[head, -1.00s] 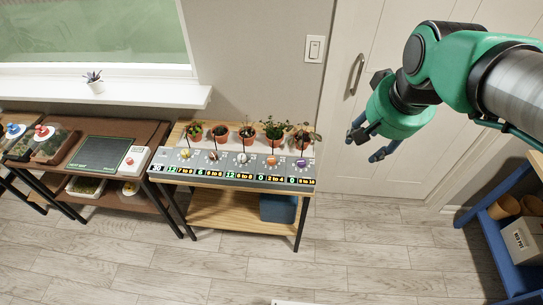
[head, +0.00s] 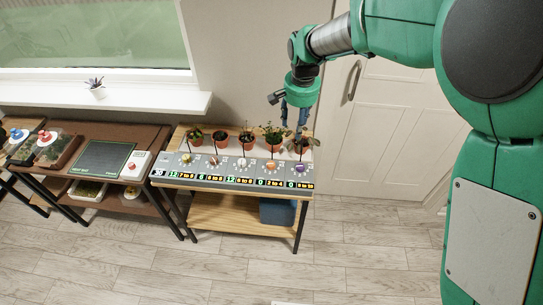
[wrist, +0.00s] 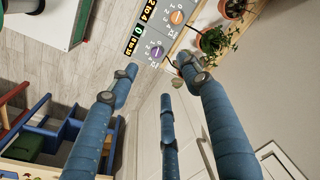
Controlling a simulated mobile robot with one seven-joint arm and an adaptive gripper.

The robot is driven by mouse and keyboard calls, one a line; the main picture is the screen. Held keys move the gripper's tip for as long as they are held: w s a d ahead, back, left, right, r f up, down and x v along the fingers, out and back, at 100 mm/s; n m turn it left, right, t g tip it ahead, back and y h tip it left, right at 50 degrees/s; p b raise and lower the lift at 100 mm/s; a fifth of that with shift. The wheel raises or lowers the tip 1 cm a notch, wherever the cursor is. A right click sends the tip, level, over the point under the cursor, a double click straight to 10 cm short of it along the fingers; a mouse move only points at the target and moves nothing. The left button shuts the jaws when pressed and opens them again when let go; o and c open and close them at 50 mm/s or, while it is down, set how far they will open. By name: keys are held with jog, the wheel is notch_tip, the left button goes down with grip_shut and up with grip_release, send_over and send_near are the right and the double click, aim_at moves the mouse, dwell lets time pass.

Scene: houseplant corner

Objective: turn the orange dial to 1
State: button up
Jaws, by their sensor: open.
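The orange dial (head: 271,166) is on the sloped grey panel (head: 215,182) along the front of the plant table, second from the right. Its display below shows green 0 and "2 to 4". In the wrist view the orange dial (wrist: 177,17) is at the top, past the purple dial (wrist: 156,53). My gripper (head: 293,124) is open and empty, its blue fingers pointing down by the rightmost plants, above and behind the panel. In the wrist view the gripper's fingers (wrist: 158,76) are spread apart, touching no dial that I can see.
Several potted plants stand behind the panel; the rightmost pot (head: 301,146) is close to my fingers. Other dials sit left of the orange one. A brown table (head: 120,135) stands at left, and a white door (head: 385,135) is behind at right. The floor in front is clear.

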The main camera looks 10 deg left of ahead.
jog(key=m+g+p, duration=0.1)
send_over(271, 164)
notch_tip(271, 164, down, 13)
jog(key=shift+f, duration=0.2)
jog(key=shift+f, duration=0.15)
notch_tip(271, 164, down, 14)
jog(key=b, duration=0.2)
jog(key=shift+r+b, duration=0.25)
jog(key=shift+b, duration=0.05)
jog(key=c, duration=1.2)
